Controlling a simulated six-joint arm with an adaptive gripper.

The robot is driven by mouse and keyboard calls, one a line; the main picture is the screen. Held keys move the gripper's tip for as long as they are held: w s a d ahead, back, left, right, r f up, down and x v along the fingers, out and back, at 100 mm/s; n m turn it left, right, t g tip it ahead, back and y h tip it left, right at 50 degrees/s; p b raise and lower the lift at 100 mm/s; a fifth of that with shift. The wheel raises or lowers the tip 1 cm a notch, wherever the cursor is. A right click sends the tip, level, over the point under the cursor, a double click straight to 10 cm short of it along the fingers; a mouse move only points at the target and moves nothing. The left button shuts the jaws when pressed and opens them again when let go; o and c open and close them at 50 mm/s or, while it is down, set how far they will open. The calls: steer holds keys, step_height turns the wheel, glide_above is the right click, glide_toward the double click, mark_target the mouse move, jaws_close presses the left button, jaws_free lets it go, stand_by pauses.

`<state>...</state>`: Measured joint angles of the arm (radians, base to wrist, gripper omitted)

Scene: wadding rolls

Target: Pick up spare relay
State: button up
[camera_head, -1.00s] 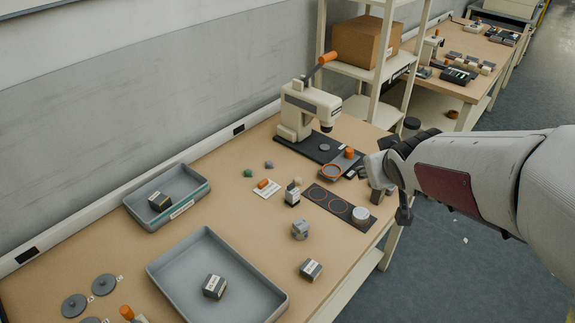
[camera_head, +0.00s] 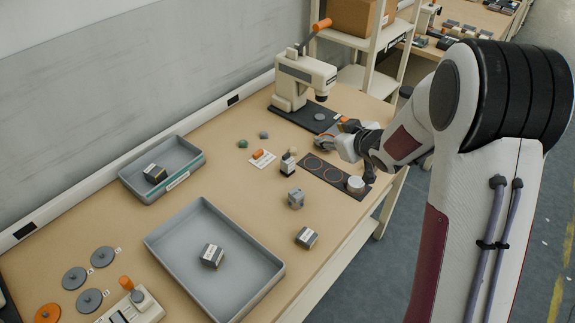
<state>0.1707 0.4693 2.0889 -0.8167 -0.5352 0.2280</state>
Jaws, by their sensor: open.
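Several small dark boxes with pale labels could be relays; I cannot tell which is the spare. One dark box (camera_head: 154,174) sits in the small grey tray (camera_head: 133,185), another (camera_head: 212,256) in the large grey tray (camera_head: 177,268), and a third (camera_head: 306,238) lies on the bare table near its front edge. A black-and-white block (camera_head: 288,164) and a grey block (camera_head: 296,198) stand between the trays and the dark mat.
The dark mat (camera_head: 322,172) has ring marks and a white round piece (camera_head: 355,184). A bench press (camera_head: 303,78) stands behind it. Grey discs (camera_head: 102,257) and an orange-knobbed device (camera_head: 134,303) are at the lower left.

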steer(key=w+a+f+n+y, duration=0.1)
steer(key=a+f+y, duration=0.2)
steer(key=f, duration=0.3)
steer(key=n+g+y, duration=0.1)
steer(key=y, duration=0.2)
glide_toward(292, 163)
steer(key=x, duration=0.4)
steer(key=shift+f, duration=0.3)
steer(key=shift+w, duration=0.1)
steer(key=shift+x, duration=1.25)
steer(key=shift+x, duration=2.65)
steer(key=shift+r, duration=0.2)
steer(key=c, duration=1.2)
